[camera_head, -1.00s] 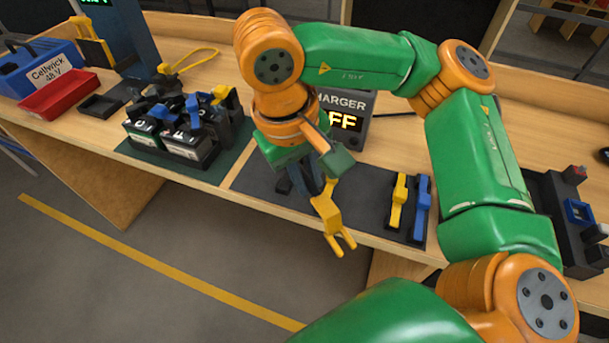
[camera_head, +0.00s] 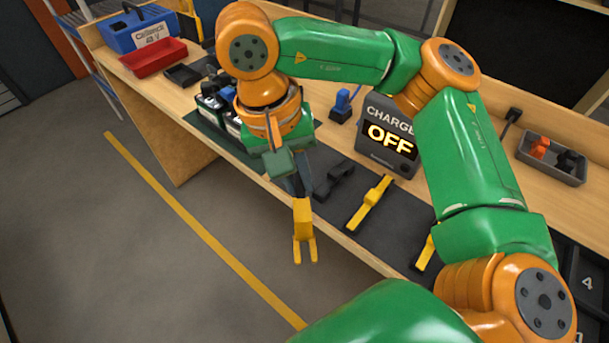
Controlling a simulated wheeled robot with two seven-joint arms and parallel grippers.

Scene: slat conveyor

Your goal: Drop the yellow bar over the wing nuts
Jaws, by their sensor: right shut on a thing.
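My right gripper (camera_head: 299,188) hangs over the front edge of the bench, pointing down. It is shut on a yellow forked piece (camera_head: 303,229), whose two prongs point down over the floor. Another yellow bar (camera_head: 370,204) lies on the dark mat to its right. A second yellow piece (camera_head: 426,255) on the mat is partly covered by my right arm. The black battery tray (camera_head: 208,115) is left of the gripper and mostly hidden behind my wrist. I cannot make out the wing nuts. My left gripper is out of view.
A charger (camera_head: 389,138) reading OFF stands on the bench behind the mat. A blue-topped part (camera_head: 343,101) is left of it. A red tray (camera_head: 152,58) and a blue case (camera_head: 134,28) are at the far left. A grey bin (camera_head: 551,160) is at the right. Floor in front is clear.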

